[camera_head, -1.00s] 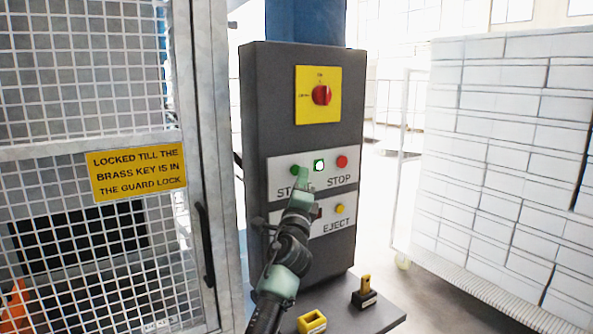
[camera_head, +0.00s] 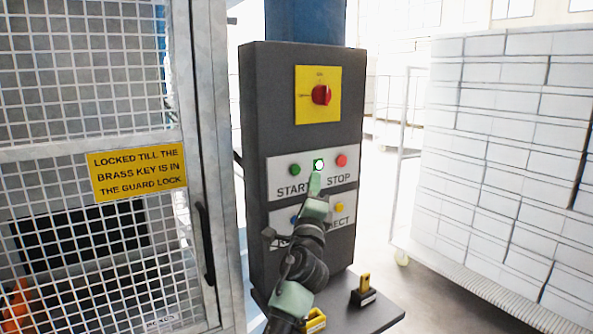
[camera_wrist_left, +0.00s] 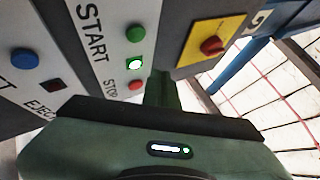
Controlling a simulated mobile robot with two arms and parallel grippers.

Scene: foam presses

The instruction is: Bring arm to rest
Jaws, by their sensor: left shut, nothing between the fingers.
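My left gripper (camera_head: 315,184) is shut and empty in front of the dark control box (camera_head: 262,110), just below the lit green-white lamp (camera_head: 318,165) between START and STOP. My arm hides part of the lower button plate. The green START button (camera_head: 295,170) and red STOP button (camera_head: 341,160) are uncovered. In the left wrist view the shut fingers (camera_wrist_left: 160,88) show beside the red STOP button (camera_wrist_left: 135,85), with the lit lamp (camera_wrist_left: 135,64) close by; I cannot tell whether they touch the panel. My right gripper is not in view.
A mesh guard door (camera_head: 90,240) with a yellow sign (camera_head: 138,173) and dark handle (camera_head: 205,243) stands at left. Yellow-topped pieces (camera_head: 363,290) sit on the shelf (camera_head: 385,317) below the box. A rack of white boxes (camera_head: 500,150) stands at right, with open floor between.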

